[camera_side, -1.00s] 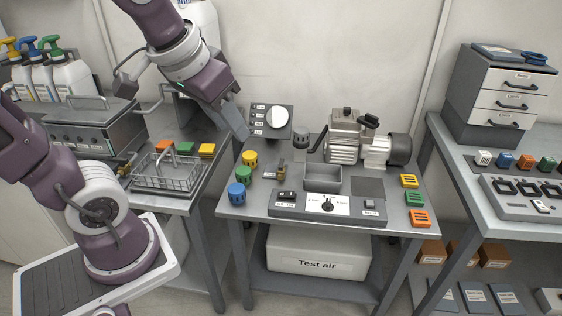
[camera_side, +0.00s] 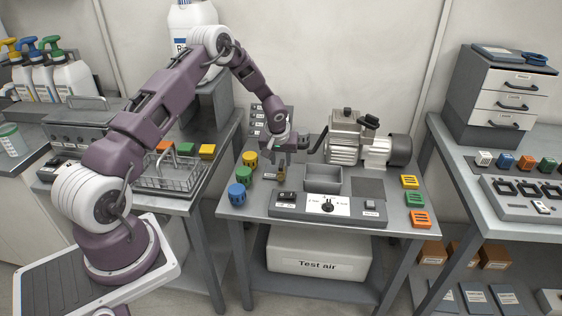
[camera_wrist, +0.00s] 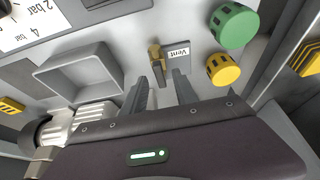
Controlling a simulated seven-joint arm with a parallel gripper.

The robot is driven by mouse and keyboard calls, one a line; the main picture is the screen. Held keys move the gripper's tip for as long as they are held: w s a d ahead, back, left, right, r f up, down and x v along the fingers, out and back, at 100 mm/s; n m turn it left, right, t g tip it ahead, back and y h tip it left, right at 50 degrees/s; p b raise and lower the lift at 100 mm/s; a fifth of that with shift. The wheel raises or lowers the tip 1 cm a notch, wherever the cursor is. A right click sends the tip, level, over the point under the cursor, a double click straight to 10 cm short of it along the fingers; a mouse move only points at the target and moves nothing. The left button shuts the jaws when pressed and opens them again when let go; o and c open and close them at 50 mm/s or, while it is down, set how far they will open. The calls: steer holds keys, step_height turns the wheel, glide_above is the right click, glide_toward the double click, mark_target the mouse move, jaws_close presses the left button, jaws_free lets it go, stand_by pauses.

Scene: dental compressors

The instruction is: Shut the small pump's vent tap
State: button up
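The vent tap is a small brass fitting (camera_side: 281,174) on the table's left part, below my gripper. In the wrist view the brass tap (camera_wrist: 155,52) stands beside a white "Vent" label (camera_wrist: 179,52). My gripper (camera_side: 279,156) points down just above the tap; in the wrist view its two fingers (camera_wrist: 161,84) are apart, with the tap just beyond their tips. I see nothing held, and contact with the tap cannot be told. The small pump (camera_side: 345,138), silver with a dark motor end, stands to the right; part of it shows in the wrist view (camera_wrist: 82,122).
Yellow (camera_side: 250,158), green (camera_side: 243,174) and blue (camera_side: 237,194) knobs stand left of the tap. A grey open tray (camera_side: 323,189) lies to its right. A control panel (camera_side: 355,208) runs along the front. A dial board (camera_side: 257,112) stands behind my gripper.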

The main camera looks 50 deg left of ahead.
steer(key=shift+w+a+f, duration=0.15)
steer(key=shift+w+f, duration=0.05)
steer(key=shift+f, duration=0.35)
jaws_close()
